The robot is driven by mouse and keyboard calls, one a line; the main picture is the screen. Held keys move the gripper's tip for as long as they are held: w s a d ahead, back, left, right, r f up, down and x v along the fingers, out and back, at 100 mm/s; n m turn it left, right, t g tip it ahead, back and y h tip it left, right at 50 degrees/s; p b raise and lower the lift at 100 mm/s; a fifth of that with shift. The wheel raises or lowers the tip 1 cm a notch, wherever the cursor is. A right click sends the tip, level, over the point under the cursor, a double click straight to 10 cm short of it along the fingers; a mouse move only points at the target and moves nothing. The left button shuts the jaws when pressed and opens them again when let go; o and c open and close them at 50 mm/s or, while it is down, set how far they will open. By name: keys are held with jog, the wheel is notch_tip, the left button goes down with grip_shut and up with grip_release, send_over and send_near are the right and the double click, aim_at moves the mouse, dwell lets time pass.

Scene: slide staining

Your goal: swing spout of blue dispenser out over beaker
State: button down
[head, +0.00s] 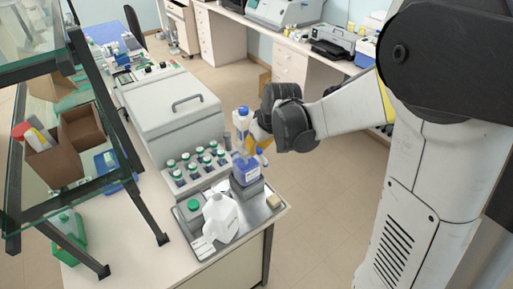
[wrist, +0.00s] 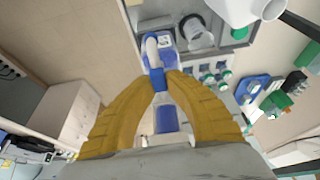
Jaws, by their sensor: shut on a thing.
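In the wrist view, the yellow fingers of my gripper (wrist: 160,84) are shut on a blue part of the dispenser (wrist: 157,78). A white spout-like tube runs up from there. The fingers hide the exact contact. A clear beaker (wrist: 198,34) stands to the right of the dispenser in the wrist view.
A rack of green-capped bottles (head: 197,166) and a grey lidded machine (head: 172,112) stand behind. A glass shelf frame (head: 117,150) is at left. Floor is clear at right.

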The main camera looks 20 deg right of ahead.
jog(key=shift+s+a, duration=0.1)
jog(key=shift+a, duration=0.05)
jog(key=w+a+m+g+h+b, duration=0.3)
jog(key=a+m, duration=0.5)
jog(key=m, duration=1)
jog(key=shift+w+h+b, duration=0.5)
jog(key=shift+w+h, duration=0.15)
jog(key=shift+h, duration=0.65)
jog(key=c, duration=1.4)
grip_release()
jog(key=shift+w, duration=0.1)
